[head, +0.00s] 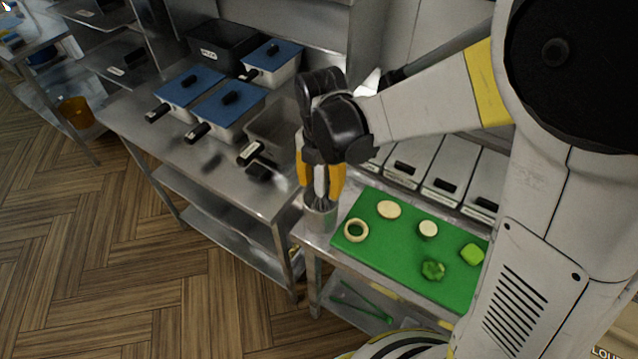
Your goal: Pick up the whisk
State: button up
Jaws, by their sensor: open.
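A metal cup (320,217) stands at the left corner of the counter, beside the green cutting board. Thin wires that look like the whisk (321,204) show at the cup's mouth; the rest is hard to make out behind and between my fingers. My gripper (321,190) points down directly above the cup, with one yellow finger on each side of a pale upright shape that may be the whisk's handle. The gripper is open. I cannot tell whether either finger touches the whisk.
The green cutting board (385,262) holds cut vegetable pieces, close to the right of the cup. Lidded metal containers (445,180) line the counter's back. A steel table (160,140) at left carries blue-lidded pans (228,108). Wooden floor is clear at lower left.

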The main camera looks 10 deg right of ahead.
jog(key=shift+f, duration=0.3)
grip_shut()
jog(key=shift+r, duration=0.15)
